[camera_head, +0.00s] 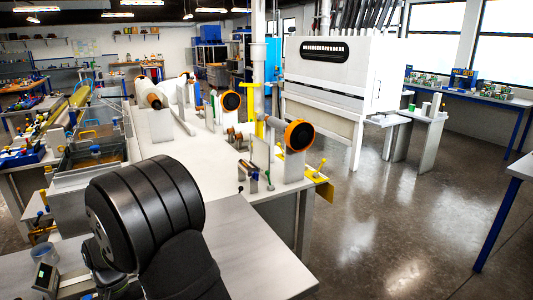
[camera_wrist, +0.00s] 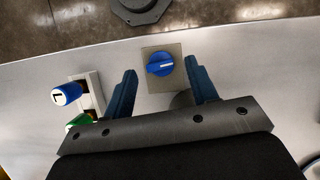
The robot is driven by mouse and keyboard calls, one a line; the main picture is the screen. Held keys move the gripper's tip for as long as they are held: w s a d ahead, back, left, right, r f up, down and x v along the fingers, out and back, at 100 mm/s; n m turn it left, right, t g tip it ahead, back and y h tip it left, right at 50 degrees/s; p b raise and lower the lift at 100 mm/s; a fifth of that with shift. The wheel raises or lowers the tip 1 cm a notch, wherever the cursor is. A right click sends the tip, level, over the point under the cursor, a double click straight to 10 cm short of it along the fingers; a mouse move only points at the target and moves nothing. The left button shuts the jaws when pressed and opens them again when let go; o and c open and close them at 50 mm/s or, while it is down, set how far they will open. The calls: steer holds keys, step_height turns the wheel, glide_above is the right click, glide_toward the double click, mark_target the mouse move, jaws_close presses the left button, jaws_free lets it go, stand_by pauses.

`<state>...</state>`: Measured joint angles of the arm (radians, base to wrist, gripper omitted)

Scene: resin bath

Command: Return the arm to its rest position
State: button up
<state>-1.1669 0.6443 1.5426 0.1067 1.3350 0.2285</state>
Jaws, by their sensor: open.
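My gripper (camera_wrist: 162,92) shows in the wrist view with its two dark blue fingers apart. It is open, with nothing held between the fingers. A blue rotary knob (camera_wrist: 160,64) on a square beige plate (camera_wrist: 159,83) lies between and beyond the fingertips. I cannot tell how far the fingers are above it. In the head view my dark arm (camera_head: 146,215) fills the lower left, over the pale bench. The gripper's fingers are hidden in that view.
In the wrist view, a blue-topped handle (camera_wrist: 66,94) and a green one (camera_wrist: 79,121) stand left of the gripper. In the head view, a glass-sided bath (camera_head: 88,155) is behind my arm, and rollers with orange ends (camera_head: 298,135) stand right of it. Open floor (camera_head: 400,220) lies at right.

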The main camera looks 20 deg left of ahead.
steer(key=shift+x, duration=1.1)
steer(key=shift+s+a+r+n+t, duration=0.1)
steer(key=shift+n+t, duration=0.1)
steer(key=shift+n, duration=0.4)
steer(key=shift+a+r+n+t, duration=0.1)
steer(key=shift+n+t, duration=0.1)
steer(key=shift+n, duration=0.4)
steer(key=v, duration=1.7)
steer(key=s+d+f+m+t, duration=0.1)
steer(key=f, duration=0.2)
steer(key=s+f+m+t, duration=0.1)
steer(key=f+t, duration=0.1)
steer(key=f, duration=0.2)
steer(key=s+d+f+m+t, duration=0.1)
steer(key=f, duration=0.2)
steer(key=shift+s+d+f+t, duration=0.15)
steer(key=shift+d+t, duration=0.15)
steer(key=shift+d, duration=0.05)
steer(key=shift+w+d+f+y, duration=0.2)
steer(key=shift+w+f+y, duration=0.05)
steer(key=shift+f+y, duration=0.3)
steer(key=shift+w+d+f+y, duration=0.25)
steer(key=shift+f+y, duration=0.3)
steer(key=shift+f, duration=0.05)
